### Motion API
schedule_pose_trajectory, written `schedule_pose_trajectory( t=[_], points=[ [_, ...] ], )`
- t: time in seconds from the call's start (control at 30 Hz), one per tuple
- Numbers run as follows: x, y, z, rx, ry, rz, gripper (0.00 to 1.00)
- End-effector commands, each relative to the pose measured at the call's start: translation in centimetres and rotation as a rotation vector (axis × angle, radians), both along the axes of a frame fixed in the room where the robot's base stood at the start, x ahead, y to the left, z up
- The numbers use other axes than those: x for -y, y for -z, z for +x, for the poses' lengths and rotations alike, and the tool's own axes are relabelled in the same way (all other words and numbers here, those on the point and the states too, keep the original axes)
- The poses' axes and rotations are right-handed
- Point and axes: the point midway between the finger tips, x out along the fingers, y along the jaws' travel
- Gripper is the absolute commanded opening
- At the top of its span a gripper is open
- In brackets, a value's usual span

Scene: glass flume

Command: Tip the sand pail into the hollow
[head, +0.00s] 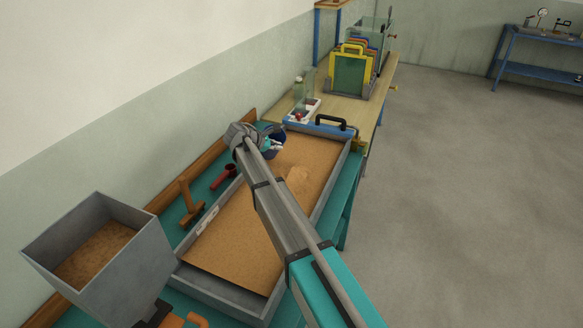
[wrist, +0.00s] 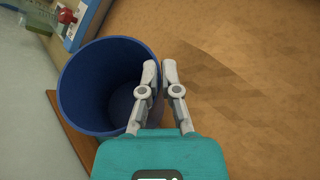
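The blue sand pail (wrist: 88,88) fills the left of the wrist view, its open mouth facing the camera. I see only bare dark blue inside and no sand. My gripper (wrist: 159,66) has one finger inside the rim and one outside, closed on the pail's wall. In the head view, the pail (head: 277,131) shows partly behind my gripper (head: 272,146), at the far left part of the sand bed (head: 235,232). An uneven patch, perhaps the hollow (head: 298,180), shows in the sand right of my arm. I cannot tell whether the pail touches anything below.
A grey hopper with sand (head: 130,265) stands at the near left. A wooden tool (head: 189,203) and a red-handled tool (head: 223,177) lie along the wall side. A blue bar with black handle (head: 325,127) crosses the far end. Yellow-framed panels (head: 350,70) stand beyond it.

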Motion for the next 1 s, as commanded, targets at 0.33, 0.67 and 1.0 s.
schedule_pose_trajectory(
  t=[0.33, 0.67, 1.0],
  points=[
    [-2.3, -2.3, 1.9, -0.156, 0.0, -0.2, 0.0],
    [-3.8, -3.8, 3.0, -0.28, 0.0, -0.359, 0.0],
    [-4.2, -4.3, 3.2, -0.325, 0.0, -0.415, 0.0]
  ],
)
